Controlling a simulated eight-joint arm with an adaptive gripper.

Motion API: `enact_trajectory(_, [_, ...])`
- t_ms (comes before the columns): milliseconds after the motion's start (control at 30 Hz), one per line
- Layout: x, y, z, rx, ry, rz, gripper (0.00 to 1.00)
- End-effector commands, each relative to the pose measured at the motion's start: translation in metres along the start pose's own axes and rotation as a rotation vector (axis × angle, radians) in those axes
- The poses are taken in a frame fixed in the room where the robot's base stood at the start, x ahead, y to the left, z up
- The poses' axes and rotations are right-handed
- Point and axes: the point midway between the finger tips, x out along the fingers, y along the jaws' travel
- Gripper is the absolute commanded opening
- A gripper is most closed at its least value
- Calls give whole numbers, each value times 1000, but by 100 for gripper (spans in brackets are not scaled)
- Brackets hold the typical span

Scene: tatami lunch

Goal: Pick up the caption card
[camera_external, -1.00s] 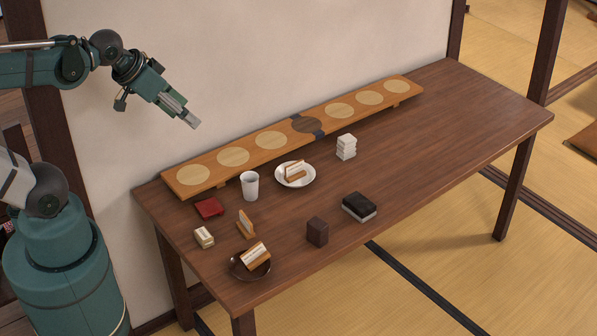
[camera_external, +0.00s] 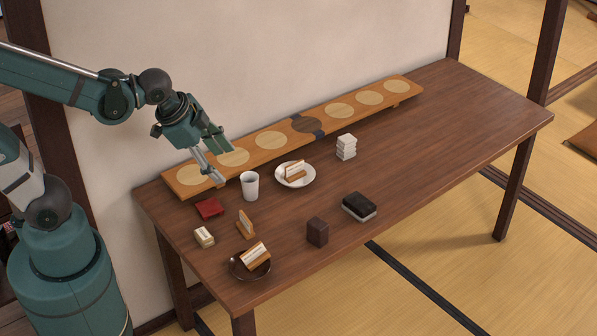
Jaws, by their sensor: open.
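A small upright wooden piece with a pale face (camera_external: 245,224) stands near the table's left end. It looks like the caption card, but it is too small to read. Similar card-like pieces lie on the white saucer (camera_external: 311,180) and on the dark saucer (camera_external: 236,271); I cannot tell whether one of them is the caption card. My gripper (camera_external: 224,165) is open and empty. It is above the left part of the long wooden board, higher than the upright piece and behind it.
A white cup (camera_external: 250,186) stands below my gripper, near the long board (camera_external: 288,137). A red square (camera_external: 208,208), a cream block (camera_external: 204,237), a dark cube (camera_external: 317,232), a black-topped block (camera_external: 359,206) and a white stack (camera_external: 346,147) stand around. The table's right side is clear.

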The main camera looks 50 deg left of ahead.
Motion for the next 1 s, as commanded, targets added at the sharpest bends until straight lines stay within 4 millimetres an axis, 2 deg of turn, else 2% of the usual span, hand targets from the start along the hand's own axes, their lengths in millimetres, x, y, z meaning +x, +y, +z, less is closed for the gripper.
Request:
enact_trajectory(100, [22, 17, -4, 109, -12, 16, 51])
enact_trajectory(700, [113, 104, -10, 655, -62, 91, 51])
enact_trajectory(1000, [145, 141, -5, 866, -77, 121, 51])
